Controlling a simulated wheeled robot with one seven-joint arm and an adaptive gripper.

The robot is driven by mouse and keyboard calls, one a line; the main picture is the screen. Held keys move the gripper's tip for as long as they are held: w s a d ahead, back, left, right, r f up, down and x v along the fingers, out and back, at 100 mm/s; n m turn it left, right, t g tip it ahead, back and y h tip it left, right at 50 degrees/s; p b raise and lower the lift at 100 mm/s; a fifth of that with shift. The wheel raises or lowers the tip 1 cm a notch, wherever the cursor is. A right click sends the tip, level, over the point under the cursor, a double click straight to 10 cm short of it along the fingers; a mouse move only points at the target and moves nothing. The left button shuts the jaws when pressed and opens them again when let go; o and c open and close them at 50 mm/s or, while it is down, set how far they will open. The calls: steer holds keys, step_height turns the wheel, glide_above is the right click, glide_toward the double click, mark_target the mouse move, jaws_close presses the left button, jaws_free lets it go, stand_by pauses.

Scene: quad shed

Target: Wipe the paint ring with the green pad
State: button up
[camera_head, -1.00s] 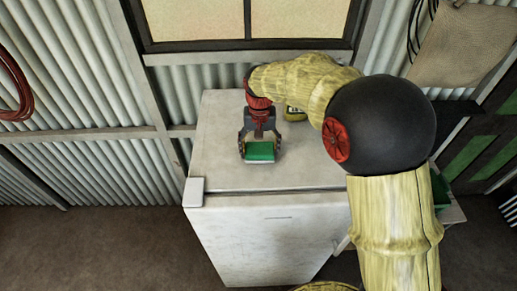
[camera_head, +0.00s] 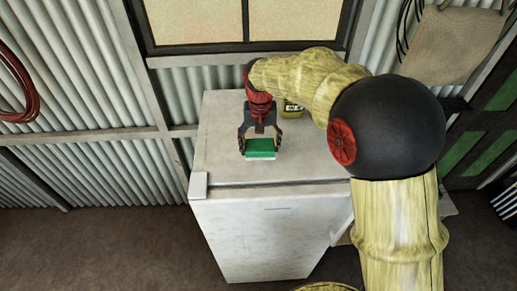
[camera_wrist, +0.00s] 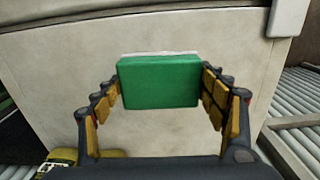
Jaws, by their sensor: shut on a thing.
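The green pad (camera_head: 260,146) is a small block with a pale layer along one edge. My gripper (camera_head: 260,141) is shut on it, with a finger on each side, over the white top of a chest-like cabinet (camera_head: 225,165). In the wrist view the green pad (camera_wrist: 158,82) sits between the two fingers of my gripper (camera_wrist: 160,85). I cannot tell whether the pad touches the top. No paint ring can be made out in these frames; the pad or my arm may hide it.
A yellow-labelled container (camera_head: 292,109) stands on the top behind and right of my gripper; a yellow thing (camera_wrist: 62,157) shows in the wrist view. A window (camera_head: 245,22) and corrugated wall (camera_head: 80,95) are behind. The top's left side is clear.

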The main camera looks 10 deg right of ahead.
steer(key=shift+r+p, duration=0.8)
steer(key=shift+r, duration=0.8)
steer(key=shift+w+d, duration=0.1)
steer(key=shift+w, duration=0.05)
